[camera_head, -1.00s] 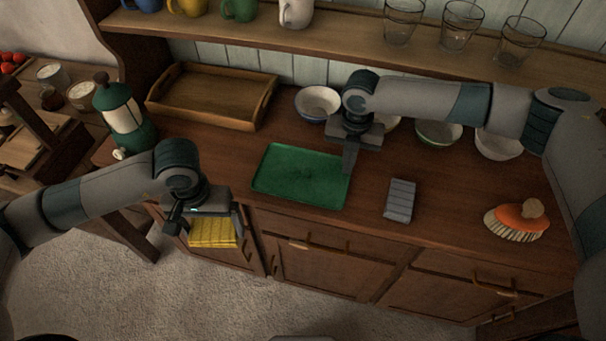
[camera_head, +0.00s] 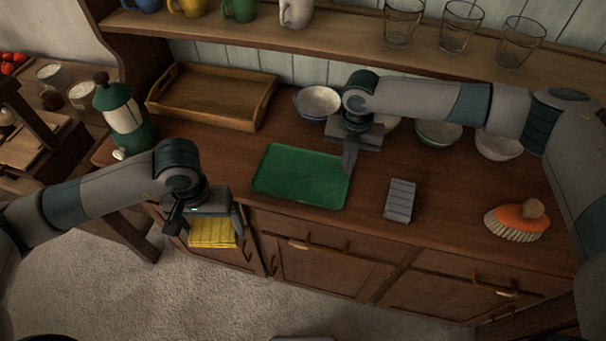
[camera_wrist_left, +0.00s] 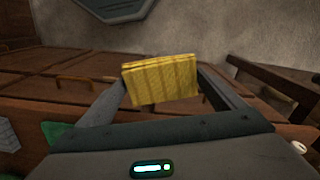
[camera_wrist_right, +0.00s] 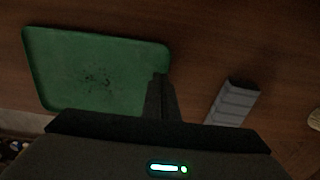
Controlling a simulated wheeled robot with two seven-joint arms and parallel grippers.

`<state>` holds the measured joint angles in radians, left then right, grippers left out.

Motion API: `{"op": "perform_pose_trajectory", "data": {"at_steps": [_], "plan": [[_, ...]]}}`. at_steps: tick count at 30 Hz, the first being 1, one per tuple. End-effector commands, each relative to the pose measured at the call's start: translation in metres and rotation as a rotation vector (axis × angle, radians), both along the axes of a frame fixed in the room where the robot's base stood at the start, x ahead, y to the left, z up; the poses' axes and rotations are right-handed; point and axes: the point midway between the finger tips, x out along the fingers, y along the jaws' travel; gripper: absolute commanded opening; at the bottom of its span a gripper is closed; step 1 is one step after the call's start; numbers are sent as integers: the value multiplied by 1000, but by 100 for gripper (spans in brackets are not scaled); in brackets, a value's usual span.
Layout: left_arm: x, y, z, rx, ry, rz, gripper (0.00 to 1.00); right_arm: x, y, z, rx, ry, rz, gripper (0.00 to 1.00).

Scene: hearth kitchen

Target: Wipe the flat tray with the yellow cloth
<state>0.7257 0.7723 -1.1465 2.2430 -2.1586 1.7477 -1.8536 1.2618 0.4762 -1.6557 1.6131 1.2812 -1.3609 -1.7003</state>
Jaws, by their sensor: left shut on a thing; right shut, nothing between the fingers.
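The flat green tray (camera_head: 300,178) lies on the wooden counter. In the right wrist view the tray (camera_wrist_right: 92,48) shows a dark smudge of specks (camera_wrist_right: 97,78) near its middle. The yellow cloth (camera_head: 213,233) is a folded pad held by my left gripper (camera_head: 208,228), in front of the counter's front edge and left of the tray. The left wrist view shows the cloth (camera_wrist_left: 160,82) between the two fingers. My right gripper (camera_head: 348,160) is shut and empty, over the tray's right edge; I cannot tell whether it touches the tray. Its fingers (camera_wrist_right: 158,95) are together in the right wrist view.
A grey ribbed block (camera_head: 399,201) and an orange brush (camera_head: 517,219) lie right of the tray. A shelf with mugs and glasses (camera_head: 402,22) hangs above.

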Motion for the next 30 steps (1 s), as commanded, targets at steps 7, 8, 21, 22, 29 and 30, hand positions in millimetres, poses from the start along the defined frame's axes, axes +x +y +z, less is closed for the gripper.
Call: {"op": "perform_pose_trajectory", "data": {"at_steps": [7, 8, 21, 22, 29, 30], "plan": [[0, 0, 0, 0, 0, 0, 68, 0, 0, 0, 0, 0, 0, 0], [0, 0, 0, 0, 0, 0, 68, 0, 0, 0, 0, 0, 0, 0], [0, 0, -2, 0, 0, 0, 68, 0, 0, -4, 0, 0, 0, 0], [0, 0, -2, 0, 0, 0, 68, 0, 0, -4, 0, 0, 0, 0], [0, 0, -4, 0, 0, 0, 68, 0, 0, -8, 0, 1, 0, 0], [0, 0, -3, 0, 0, 0, 68, 0, 0, -8, 0, 0, 0, 0]]}}
